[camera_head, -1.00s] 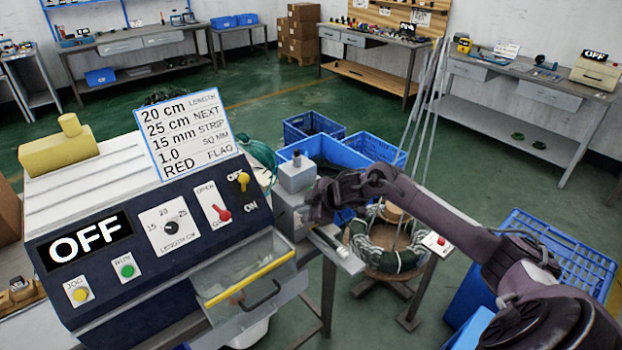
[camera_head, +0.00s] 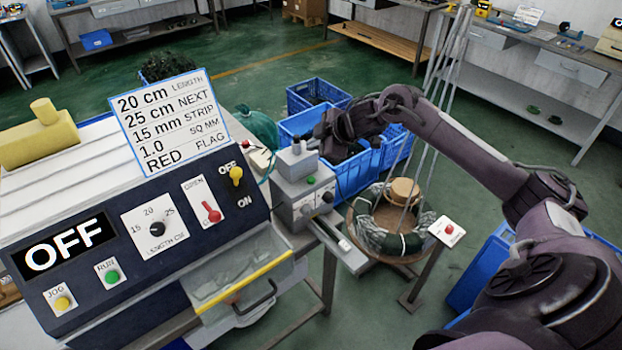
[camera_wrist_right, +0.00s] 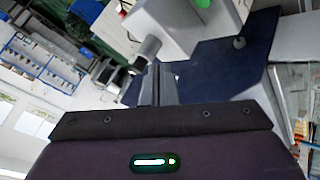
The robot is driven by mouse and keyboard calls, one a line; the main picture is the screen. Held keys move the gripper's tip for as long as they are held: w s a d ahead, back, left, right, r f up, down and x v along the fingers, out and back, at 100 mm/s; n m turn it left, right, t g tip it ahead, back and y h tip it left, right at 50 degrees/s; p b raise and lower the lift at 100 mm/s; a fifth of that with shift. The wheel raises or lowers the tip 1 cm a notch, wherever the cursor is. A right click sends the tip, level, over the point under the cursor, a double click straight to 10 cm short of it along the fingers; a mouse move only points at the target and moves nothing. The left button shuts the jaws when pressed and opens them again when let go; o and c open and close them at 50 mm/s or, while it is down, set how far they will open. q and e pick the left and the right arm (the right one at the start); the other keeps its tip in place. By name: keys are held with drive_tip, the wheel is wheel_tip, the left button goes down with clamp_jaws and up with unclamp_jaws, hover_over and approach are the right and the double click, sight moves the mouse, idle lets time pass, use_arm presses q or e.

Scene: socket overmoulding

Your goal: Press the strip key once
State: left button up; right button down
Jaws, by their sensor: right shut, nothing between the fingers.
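A small grey machine (camera_head: 305,190) stands right of the large dark-panelled machine (camera_head: 150,235). It has a green button (camera_head: 311,180) on its upper face and dark knobs (camera_head: 327,197) on its front. No label reading strip is legible on it, so I cannot be sure which part is the strip key. My right gripper (camera_head: 322,148) is shut and empty, above and just behind the green button, apart from it. In the right wrist view, the shut fingers (camera_wrist_right: 158,85) point toward a grey cylinder (camera_wrist_right: 147,52); a green round button (camera_wrist_right: 202,3) shows at the top edge.
A card (camera_head: 172,120) lists lengths, strip 15 mm and flag red. The large machine's display (camera_head: 65,247) reads OFF. Blue crates (camera_head: 355,170) lie behind the small machine. A wire coil (camera_head: 390,240) and a red button on a post (camera_head: 448,231) stand to its right.

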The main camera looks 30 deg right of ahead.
sight(311, 180)
wheel_tip(311, 180, down, 7)
drive_tip(key=b, duration=0.6)
drive_tip(key=shift+r, duration=0.2)
drive_tip(key=shift+d+f+b, duration=0.1)
drive_tip(key=shift+f+b, duration=0.35)
drive_tip(key=shift+f, duration=0.3)
use_arm(q)
wheel_tip(311, 180, down, 7)
drive_tip(key=w+d, duration=0.1)
drive_tip(key=w, duration=0.1)
drive_tip(key=shift+f, duration=0.15)
use_arm(e)
drive_tip(key=shift+f, duration=0.2)
use_arm(q)
drive_tip(key=shift+d, duration=0.1)
use_arm(e)
drive_tip(key=shift+f, duration=0.1)
drive_tip(key=shift+f, duration=0.35)
